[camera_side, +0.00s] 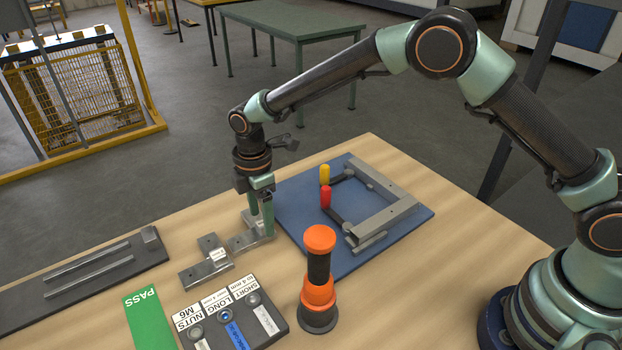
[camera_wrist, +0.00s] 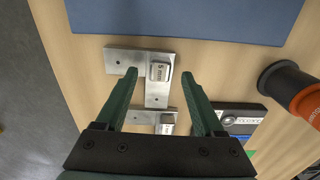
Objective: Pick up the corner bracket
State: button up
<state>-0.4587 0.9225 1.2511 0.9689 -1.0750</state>
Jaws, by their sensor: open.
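A silver flat corner bracket (camera_side: 247,240) lies on the wooden table beside the blue mat. It also shows in the wrist view (camera_wrist: 126,60), with a small labelled block on it. A second silver bracket (camera_side: 207,270) lies nearer the front left and is partly hidden in the wrist view (camera_wrist: 142,117). My gripper (camera_side: 262,226) points down at the first bracket. In the wrist view its open green fingers (camera_wrist: 159,72) stand on either side of the bracket's arm and labelled block, with gaps on both sides. Whether the tips touch the table is unclear.
The blue mat (camera_side: 295,213) holds a grey frame (camera_side: 382,213) with red (camera_side: 326,197) and yellow (camera_side: 324,174) clamp handles. An orange-black tool (camera_side: 319,270) stands upright. A labelled parts tray (camera_side: 270,335), green PASS strip (camera_side: 148,318) and dark slotted plate (camera_side: 80,285) lie in front and left.

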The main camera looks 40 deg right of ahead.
notch_tip(320, 180, down, 2)
grip_shut()
jog(key=shift+r, duration=0.1)
